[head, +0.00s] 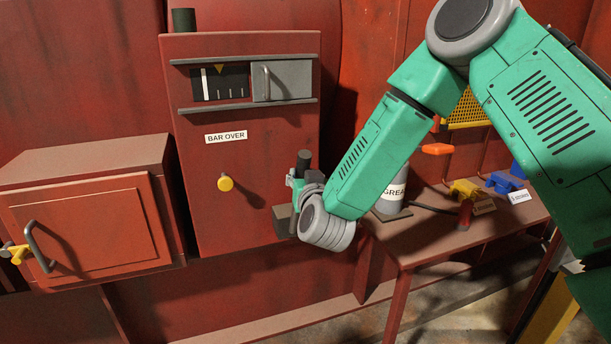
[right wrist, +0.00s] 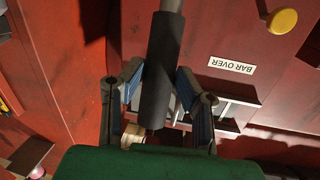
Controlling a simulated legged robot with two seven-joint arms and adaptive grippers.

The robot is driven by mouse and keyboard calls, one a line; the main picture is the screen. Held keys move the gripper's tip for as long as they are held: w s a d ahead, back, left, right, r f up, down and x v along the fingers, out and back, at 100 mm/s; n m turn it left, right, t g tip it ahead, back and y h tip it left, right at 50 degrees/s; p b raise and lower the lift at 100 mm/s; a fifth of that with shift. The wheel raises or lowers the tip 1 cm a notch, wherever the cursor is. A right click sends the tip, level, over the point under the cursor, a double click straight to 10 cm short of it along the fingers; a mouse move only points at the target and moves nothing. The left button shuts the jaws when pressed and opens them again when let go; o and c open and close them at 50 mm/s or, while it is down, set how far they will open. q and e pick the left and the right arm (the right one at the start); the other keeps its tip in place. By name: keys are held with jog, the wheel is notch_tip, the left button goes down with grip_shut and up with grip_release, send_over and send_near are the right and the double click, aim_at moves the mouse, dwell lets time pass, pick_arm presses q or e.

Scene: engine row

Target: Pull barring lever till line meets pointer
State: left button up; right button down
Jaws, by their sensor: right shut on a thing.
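The barring lever's dark grip (head: 303,160) stands at the right edge of the red BAR OVER cabinet (head: 262,185). My right gripper (head: 299,184) is shut around this grip. In the right wrist view the dark lever grip (right wrist: 161,75) runs between the two fingers of my right gripper (right wrist: 157,88). A grey sliding cover (head: 290,80) with a handle sits at the window's right, leaving the line and pointer visible. My left gripper is not in view.
A yellow knob (head: 225,183) sticks out below the BAR OVER label (head: 226,137). A smaller red box (head: 90,225) with a handled door stands at left. At right, a red table (head: 460,242) carries a grease can (head: 391,200) and yellow and blue parts.

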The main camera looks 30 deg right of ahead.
jog(key=shift+g, duration=0.7)
jog(key=w+r+p, duration=0.1)
jog(key=w+p, duration=0.1)
jog(key=w+d+r+p, duration=0.1)
jog(key=r+p, duration=0.1)
jog(key=p, duration=0.1)
jog(key=shift+w, duration=0.35)
jog(key=w+d+g+y+p, duration=0.1)
jog(key=w+d+g+p, duration=0.1)
jog(key=w+p, duration=0.5)
jog(key=shift+w+d+n+g+y+p, duration=0.2)
jog(key=shift+w+n+g+y+p, duration=0.15)
jog(key=shift+g+p, duration=0.45)
jog(key=c, duration=1.4)
grip_release()
jog(key=shift+c, duration=0.2)
jog(key=shift+o, duration=1.2)
jog(key=shift+w+a+f, duration=0.1)
jog(key=shift+f, duration=0.1)
